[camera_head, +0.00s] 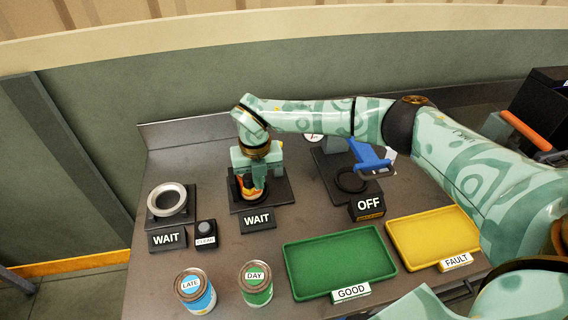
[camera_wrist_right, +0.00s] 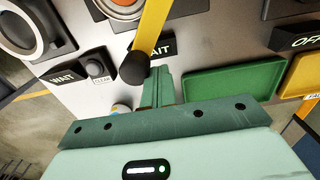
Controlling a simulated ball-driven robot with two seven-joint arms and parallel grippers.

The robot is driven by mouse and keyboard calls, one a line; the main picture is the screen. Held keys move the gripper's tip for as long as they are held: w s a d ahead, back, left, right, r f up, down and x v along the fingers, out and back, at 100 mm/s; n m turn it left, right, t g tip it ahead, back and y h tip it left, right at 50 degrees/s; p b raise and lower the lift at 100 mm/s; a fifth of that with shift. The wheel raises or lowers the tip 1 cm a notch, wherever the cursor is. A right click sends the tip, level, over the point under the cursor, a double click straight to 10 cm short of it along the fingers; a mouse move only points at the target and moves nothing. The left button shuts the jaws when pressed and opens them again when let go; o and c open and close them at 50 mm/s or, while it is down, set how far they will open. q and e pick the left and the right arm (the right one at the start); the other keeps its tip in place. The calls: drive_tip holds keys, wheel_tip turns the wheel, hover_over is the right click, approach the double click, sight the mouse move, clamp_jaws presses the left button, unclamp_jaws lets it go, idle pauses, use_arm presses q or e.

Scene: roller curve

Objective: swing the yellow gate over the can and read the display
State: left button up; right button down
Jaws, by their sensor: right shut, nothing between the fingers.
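The yellow gate (camera_wrist_right: 153,25) shows in the right wrist view as a flat bar with a black knob (camera_wrist_right: 134,68) at its near end. My right gripper (camera_wrist_right: 160,72) is shut and empty, its fingertips close beside the knob; I cannot tell if they touch. In the head view the right gripper (camera_head: 258,186) is over the middle station, hiding most of the gate. An orange round thing, likely the can (camera_wrist_right: 122,6), is partly seen at that station beside the bar. The middle display (camera_head: 258,220) reads WAIT. My left gripper is not in view.
The left station has a metal ring (camera_head: 169,200), a WAIT display (camera_head: 167,238) and a CLEAR button (camera_head: 205,233). The right station has a blue handle (camera_head: 368,156) and an OFF display (camera_head: 367,206). LATE (camera_head: 195,291) and DAY (camera_head: 256,284) cans stand near green (camera_head: 340,262) and yellow (camera_head: 432,235) trays.

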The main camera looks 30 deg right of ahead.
sight(246, 176)
drive_tip(key=shift+w+a+f+b, duration=0.1)
drive_tip(key=shift+w+a+b, duration=0.85)
drive_tip(key=shift+w+a, duration=0.25)
drive_tip(key=shift+w+a+b, duration=0.45)
drive_tip(key=shift+w+b, duration=0.3)
drive_tip(key=shift+b, duration=0.05)
drive_tip(key=shift+w+a+b, duration=0.45)
drive_tip(key=shift+w+b, duration=0.25)
drive_tip(key=shift+b, duration=0.05)
